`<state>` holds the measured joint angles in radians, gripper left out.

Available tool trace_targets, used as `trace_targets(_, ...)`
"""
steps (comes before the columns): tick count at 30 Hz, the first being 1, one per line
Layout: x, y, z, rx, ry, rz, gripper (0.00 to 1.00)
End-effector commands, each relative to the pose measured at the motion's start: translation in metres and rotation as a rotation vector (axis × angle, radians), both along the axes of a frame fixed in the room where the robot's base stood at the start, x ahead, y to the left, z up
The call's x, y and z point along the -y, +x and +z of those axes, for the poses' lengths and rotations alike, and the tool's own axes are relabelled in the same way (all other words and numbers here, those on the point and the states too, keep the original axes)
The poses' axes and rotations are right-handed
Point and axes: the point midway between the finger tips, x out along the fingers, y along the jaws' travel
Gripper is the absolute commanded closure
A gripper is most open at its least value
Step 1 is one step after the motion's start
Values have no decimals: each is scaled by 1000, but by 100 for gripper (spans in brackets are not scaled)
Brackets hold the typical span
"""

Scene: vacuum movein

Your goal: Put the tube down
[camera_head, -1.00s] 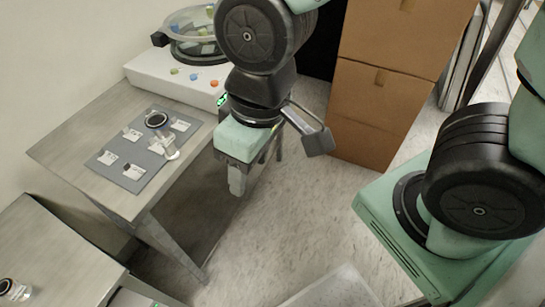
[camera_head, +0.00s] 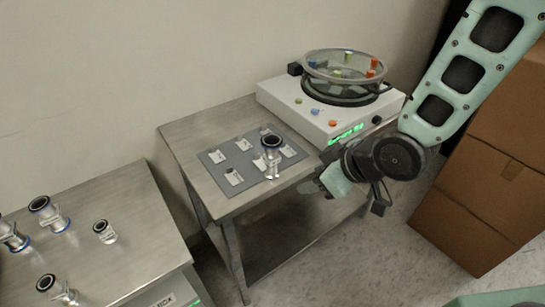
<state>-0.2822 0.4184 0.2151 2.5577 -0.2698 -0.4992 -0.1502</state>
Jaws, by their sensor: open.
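A metal tube (camera_head: 272,160) with a dark ring at its top stands upright on the grey mat (camera_head: 255,185), near the mat's right side. The mat has several small white labels and lies on the metal table (camera_head: 185,133). My gripper (camera_head: 314,187) is to the right of the tube, by the table's right edge. It looks apart from the tube and empty. Its jaws are open, though the fingers are small and partly hidden by my wrist.
A white machine (camera_head: 285,100) with a clear round bowl (camera_head: 345,67) of coloured pieces stands at the table's back. Another metal table (camera_head: 140,225) at left holds several metal fittings (camera_head: 48,213). Cardboard boxes (camera_head: 485,190) stand at right. Floor in front is clear.

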Motion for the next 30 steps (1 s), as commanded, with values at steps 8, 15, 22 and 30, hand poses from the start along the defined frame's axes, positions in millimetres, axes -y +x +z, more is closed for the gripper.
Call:
trace_targets(8, -5, 29, -31, 247, 288, 78, 50)
trace_targets(15, 11, 25, -31, 432, 555, 65, 50)
trace_targets(22, 27, 19, -24, 525, 689, 25, 50)
trace_targets(30, 17, 29, -28, 543, 705, 25, 50)
